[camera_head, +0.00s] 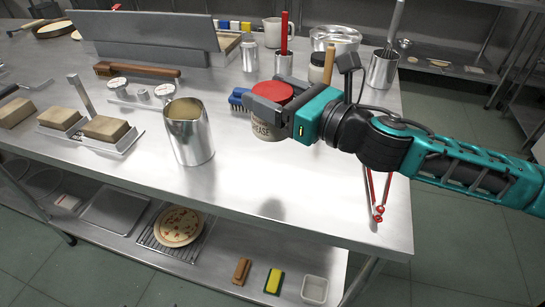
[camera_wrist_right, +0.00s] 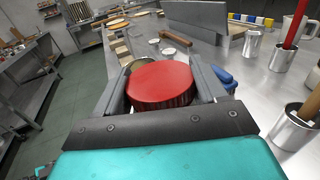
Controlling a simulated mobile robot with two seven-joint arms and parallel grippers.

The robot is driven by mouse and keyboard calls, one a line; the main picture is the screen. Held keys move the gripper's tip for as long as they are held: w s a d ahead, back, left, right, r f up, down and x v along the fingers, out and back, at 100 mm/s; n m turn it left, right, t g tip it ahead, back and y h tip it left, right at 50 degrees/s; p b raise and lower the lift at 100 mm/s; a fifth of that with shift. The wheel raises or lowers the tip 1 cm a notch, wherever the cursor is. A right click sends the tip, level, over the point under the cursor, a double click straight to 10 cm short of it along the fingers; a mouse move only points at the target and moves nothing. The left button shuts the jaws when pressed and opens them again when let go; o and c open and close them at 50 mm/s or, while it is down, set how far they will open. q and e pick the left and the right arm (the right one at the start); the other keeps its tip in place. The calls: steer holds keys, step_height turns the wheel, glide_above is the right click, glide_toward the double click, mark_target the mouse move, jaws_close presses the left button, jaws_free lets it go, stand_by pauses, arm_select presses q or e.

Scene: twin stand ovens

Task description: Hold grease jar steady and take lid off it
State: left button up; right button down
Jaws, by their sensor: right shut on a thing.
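The grease jar (camera_head: 264,131) is a pale jar with dark lettering, topped by a red lid (camera_head: 272,92). My right gripper (camera_head: 268,103) is shut on the jar near its top, and the jar appears held above the table, with a shadow on the steel below. In the right wrist view the red lid (camera_wrist_right: 161,84) sits between the two grey fingers of my right gripper (camera_wrist_right: 165,85). The lid is on the jar. The jar's body is mostly hidden there. My left gripper is not in view.
A steel pitcher (camera_head: 188,132) stands left of the jar on the steel table (camera_head: 290,185). A blue brush (camera_head: 238,99) lies just behind the jar. Red-handled tongs (camera_head: 378,200) lie at the right edge. Utensil holders (camera_head: 382,70) stand behind. The front middle is clear.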

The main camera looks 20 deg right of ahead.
mark_target(273, 132)
step_height(273, 132, down, 6)
steer(key=shift+f+b, duration=0.15)
steer(key=shift+b, duration=0.85)
steer(key=shift+f, duration=0.8)
step_height(273, 132, down, 4)
steer(key=shift+r+b, duration=0.2)
steer(key=shift+b, duration=0.8)
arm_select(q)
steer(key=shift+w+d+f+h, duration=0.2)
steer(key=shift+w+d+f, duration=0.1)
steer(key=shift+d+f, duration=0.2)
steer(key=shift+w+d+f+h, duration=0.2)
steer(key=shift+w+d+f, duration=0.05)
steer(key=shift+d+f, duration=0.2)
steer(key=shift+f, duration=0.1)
arm_select(e)
steer(key=c, duration=0.5)
jaws_free()
steer(key=shift+f, duration=0.2)
steer(key=shift+c, duration=0.2)
steer(key=o, duration=0.5)
steer(key=shift+c, duration=0.2)
